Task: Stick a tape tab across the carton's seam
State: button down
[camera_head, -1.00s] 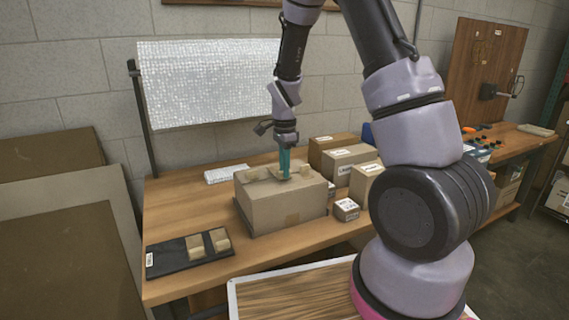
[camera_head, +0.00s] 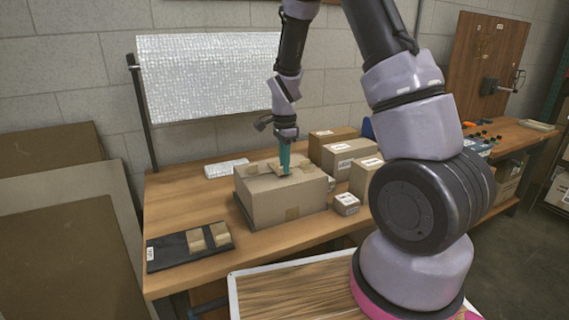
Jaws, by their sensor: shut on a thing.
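The carton (camera_head: 262,204) stands on the wooden table, a closed brown box with its top facing up. My gripper (camera_head: 285,169), with teal fingers, points down at the carton's top. It is shut on a small tan tape tab (camera_head: 282,170) at the top surface; whether the tab touches the carton I cannot tell. A dark tray (camera_head: 166,254) at the front left holds two tan tabs (camera_head: 208,238). The seam is partly hidden by the fingers and tabs.
Several smaller boxes (camera_head: 350,155) stand right of the carton, close to my arm. A small labelled box (camera_head: 346,204) is near the front edge. A white packet (camera_head: 226,168) lies behind the carton. A silvery sheet (camera_head: 207,80) hangs behind.

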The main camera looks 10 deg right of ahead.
jog(key=shift+f, duration=0.4)
dwell(0.6)
jog(key=c, duration=0.8)
grip_release()
jog(key=shift+o, duration=0.2)
jog(key=s+d+r+n+t+y, duration=0.1)
jog(key=s+d+r+n+t, duration=0.2)
jog(key=r, duration=0.9)
jog(key=s+r+n+y, duration=0.15)
jog(key=s+r, duration=0.45)
jog(key=r, duration=0.6)
jog(key=s+d+r+n+t, duration=0.2)
jog(key=s+r+n+t, duration=0.2)
jog(key=s, duration=0.9)
notch_tip(320, 180, up, 3)
jog(key=n, duration=0.3)
jog(key=shift+s+r, duration=0.15)
